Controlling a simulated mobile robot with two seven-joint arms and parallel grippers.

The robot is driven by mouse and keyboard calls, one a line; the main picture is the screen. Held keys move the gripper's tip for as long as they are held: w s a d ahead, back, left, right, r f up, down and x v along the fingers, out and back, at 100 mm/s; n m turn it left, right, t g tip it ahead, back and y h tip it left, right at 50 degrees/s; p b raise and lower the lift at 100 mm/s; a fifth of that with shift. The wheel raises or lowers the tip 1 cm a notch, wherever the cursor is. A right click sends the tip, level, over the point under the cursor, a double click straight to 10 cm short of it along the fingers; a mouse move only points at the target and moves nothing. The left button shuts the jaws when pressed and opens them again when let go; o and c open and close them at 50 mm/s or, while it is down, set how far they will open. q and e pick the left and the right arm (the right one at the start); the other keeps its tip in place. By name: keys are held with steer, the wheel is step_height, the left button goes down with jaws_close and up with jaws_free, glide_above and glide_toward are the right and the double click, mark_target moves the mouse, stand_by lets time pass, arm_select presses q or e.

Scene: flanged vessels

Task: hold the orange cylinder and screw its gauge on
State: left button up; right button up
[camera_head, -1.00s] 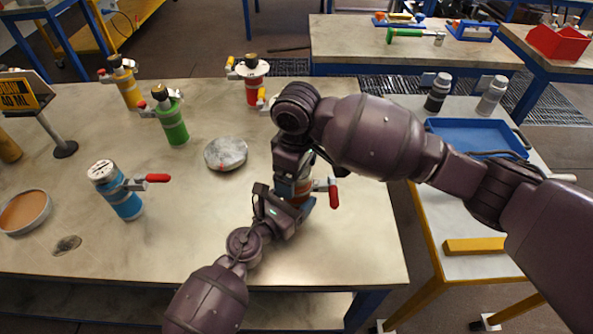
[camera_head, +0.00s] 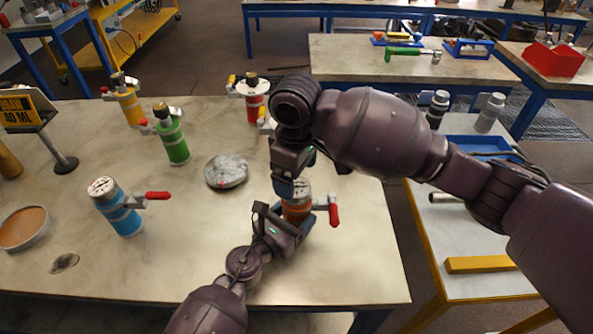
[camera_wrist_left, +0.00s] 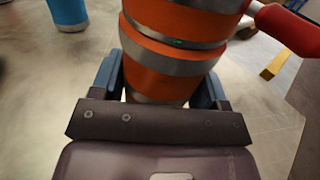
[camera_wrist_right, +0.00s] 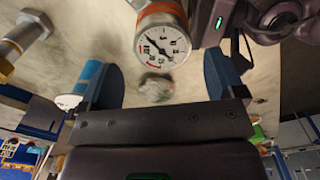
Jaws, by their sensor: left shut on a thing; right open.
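The orange cylinder (camera_head: 297,213) stands near the right end of the table, with a red-handled fitting on its side. My left gripper (camera_head: 287,226) is shut around its body, and the orange and steel bands show between the fingers in the left wrist view (camera_wrist_left: 168,88). The round white gauge (camera_wrist_right: 162,45) is at the cylinder's top, its dial facing my right wrist camera. I cannot tell how firmly it is seated. My right gripper (camera_head: 288,182) is open just above the cylinder, fingers apart. In its wrist view the gauge lies beyond the fingertips, not between them.
A blue cylinder (camera_head: 122,212) and a grey disc (camera_head: 226,171) stand left of the orange one. Green (camera_head: 174,143), yellow (camera_head: 129,107) and red (camera_head: 254,104) cylinders stand behind. A shallow round dish (camera_head: 23,229) and a yellow sign (camera_head: 20,109) are at the left.

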mark_target(297, 186)
steer(key=shift+n+t+h, duration=0.6)
steer(key=shift+n+t, duration=0.1)
steer(key=shift+n, duration=0.2)
steer(key=r, duration=0.1)
steer(key=w+r, duration=0.1)
steer(key=r, duration=0.1)
steer(key=w+d+r, duration=0.1)
steer(key=shift+w+r, duration=0.2)
steer(key=shift+r, duration=0.05)
steer(key=shift+r+n, duration=0.15)
steer(key=shift+n, duration=0.65)
steer(key=n, duration=0.3)
steer(key=shift+s+d, duration=0.15)
steer(key=shift+s, duration=0.1)
steer(key=n, duration=0.1)
steer(key=s+f+n, duration=0.1)
steer(key=n, duration=0.1)
steer(key=shift+g, duration=0.4)
steer(key=shift+s+a+f+n+g+y, duration=0.15)
steer(key=shift+s+f+n, duration=0.1)
steer(key=shift+n, duration=0.35)
steer(key=shift+s+a+f+n+g+y, duration=0.15)
steer(key=shift+s+f+n, duration=0.1)
steer(key=shift+n, duration=0.35)
steer(key=shift+s+a+n+y, duration=0.1)
steer(key=shift+a+n+y, duration=0.05)
steer(key=shift+n, duration=0.55)
steer(key=shift+a+n+y, duration=0.15)
steer(key=shift+n, duration=0.55)
steer(key=shift+f, duration=4)
